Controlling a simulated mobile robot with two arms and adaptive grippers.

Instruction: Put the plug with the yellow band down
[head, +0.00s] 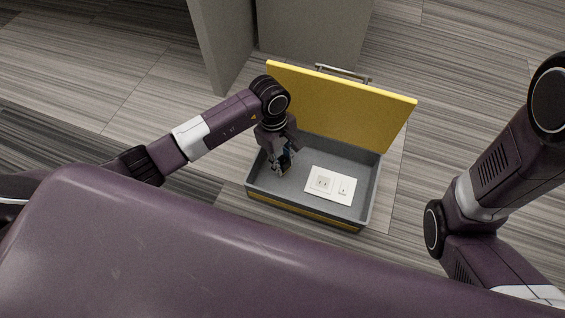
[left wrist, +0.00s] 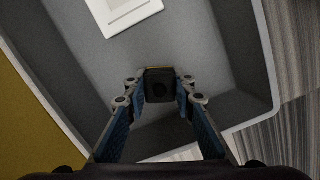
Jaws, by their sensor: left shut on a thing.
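My left gripper (head: 283,168) reaches down into the left part of an open case. It is shut on a small dark plug, which shows between the fingertips in the left wrist view (left wrist: 159,85). The case (head: 365,202) has a grey inside and an upright yellow lid (head: 345,108). A white socket panel (head: 330,186) lies in the case, to the right of the gripper. The gap between plug and case floor is hard to judge.
The case's grey walls stand close around the left gripper. A grey cabinet (head: 310,35) stands behind the case on the wood-look floor (head: 480,60). My right arm is at the right, its gripper out of view. The floor right of the case is clear.

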